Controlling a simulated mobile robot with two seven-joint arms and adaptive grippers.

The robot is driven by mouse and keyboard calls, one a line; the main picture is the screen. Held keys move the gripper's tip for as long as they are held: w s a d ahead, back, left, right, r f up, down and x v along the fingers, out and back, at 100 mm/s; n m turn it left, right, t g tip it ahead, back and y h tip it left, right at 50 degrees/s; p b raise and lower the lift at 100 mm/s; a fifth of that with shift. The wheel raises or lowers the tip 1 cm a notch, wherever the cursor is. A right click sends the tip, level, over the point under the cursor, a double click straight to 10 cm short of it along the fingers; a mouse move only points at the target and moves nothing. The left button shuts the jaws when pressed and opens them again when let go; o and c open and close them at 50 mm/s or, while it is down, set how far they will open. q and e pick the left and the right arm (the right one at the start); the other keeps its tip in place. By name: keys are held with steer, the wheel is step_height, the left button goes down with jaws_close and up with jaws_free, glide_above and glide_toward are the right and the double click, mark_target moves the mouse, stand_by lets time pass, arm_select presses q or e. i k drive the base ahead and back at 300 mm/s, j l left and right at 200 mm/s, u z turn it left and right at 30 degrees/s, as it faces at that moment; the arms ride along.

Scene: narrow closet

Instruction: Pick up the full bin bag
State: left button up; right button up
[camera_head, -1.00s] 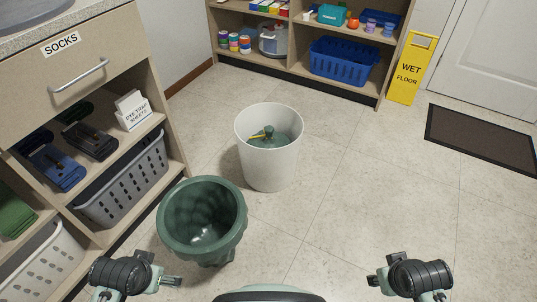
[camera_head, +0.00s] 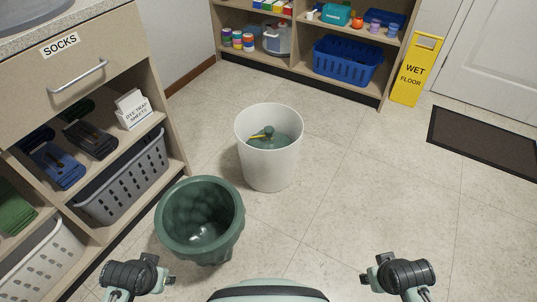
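A white bin (camera_head: 269,166) stands upright on the tiled floor near the middle of the camera_head view. Inside it is a dark green bin bag (camera_head: 285,140) with a knotted top and a yellow tie. The lower part of the bag is hidden by the bin wall. My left gripper (camera_head: 170,281) is at the bottom left, in front of the bin and apart from it. My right gripper (camera_head: 366,278) is at the bottom right, also apart from it. Nothing shows in either gripper, and their finger gaps are too small to judge.
An empty green ribbed pot (camera_head: 199,256) stands in front and left of the bin. Shelves with baskets (camera_head: 125,178) line the left side. A back shelf holds a blue basket (camera_head: 347,64). A yellow wet-floor sign (camera_head: 416,68) and dark mat (camera_head: 487,143) are right. Floor right of the bin is clear.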

mark_target(267, 139)
steer(key=i+l+u, duration=0.2)
steer(key=i+l, duration=0.15)
steer(key=l, duration=0.25)
steer(key=i+l+u, duration=0.25)
steer(key=l, duration=0.4)
steer(key=i+l+u, duration=0.2)
steer(key=i+l, duration=0.15)
steer(key=l, duration=0.35)
